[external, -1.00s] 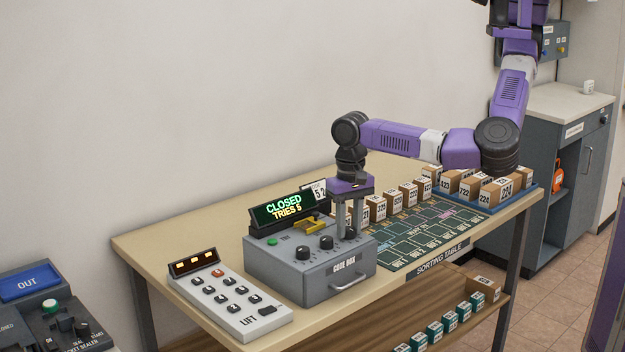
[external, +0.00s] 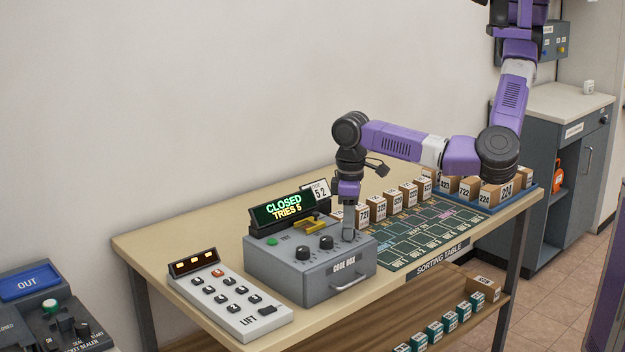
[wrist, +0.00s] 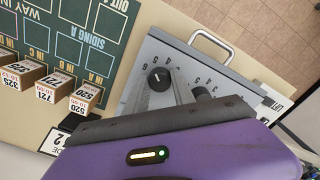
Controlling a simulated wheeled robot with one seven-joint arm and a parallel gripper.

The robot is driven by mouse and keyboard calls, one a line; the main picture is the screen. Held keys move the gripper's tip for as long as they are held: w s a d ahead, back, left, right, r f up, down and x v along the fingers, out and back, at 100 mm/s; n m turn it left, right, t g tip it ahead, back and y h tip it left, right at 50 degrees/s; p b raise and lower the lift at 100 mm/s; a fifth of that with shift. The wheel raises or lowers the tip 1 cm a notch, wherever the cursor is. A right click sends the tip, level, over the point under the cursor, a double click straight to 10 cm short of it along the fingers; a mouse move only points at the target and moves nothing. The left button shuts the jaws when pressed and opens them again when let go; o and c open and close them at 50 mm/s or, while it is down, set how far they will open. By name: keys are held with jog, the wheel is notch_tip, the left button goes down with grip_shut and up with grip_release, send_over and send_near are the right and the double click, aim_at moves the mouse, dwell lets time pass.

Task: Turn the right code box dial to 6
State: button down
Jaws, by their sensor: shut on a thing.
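The grey code box (external: 318,283) sits on the sorting table with a row of black dials on its top. My gripper (external: 349,234) points straight down at the right dial and covers most of it in the external view. In the wrist view the right dial (wrist: 160,78) is a black knob with a white pointer mark, and my fingers are shut on it. Digits ring the dial, but which one the mark meets is unclear. The middle dial (external: 326,242) and left dial (external: 303,252) stand free. The green-lit display (external: 282,208) reads CLOSED, TRIES 5.
A card (external: 319,192) reading 52 stands behind the box. The lift keypad (external: 228,300) is left of the box. Numbered parcels (external: 378,208) and the green sorting mat (external: 425,232) lie to the right. The box's front handle (external: 348,283) sticks out.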

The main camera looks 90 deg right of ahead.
jog(key=n, duration=0.5)
jog(key=shift+n, duration=0.4)
dwell(0.4)
jog(key=c, duration=1.1)
grip_release()
jog(key=shift+o, duration=0.2)
jog(key=shift+r+b, duration=0.3)
jog(key=shift+r, duration=3.65)
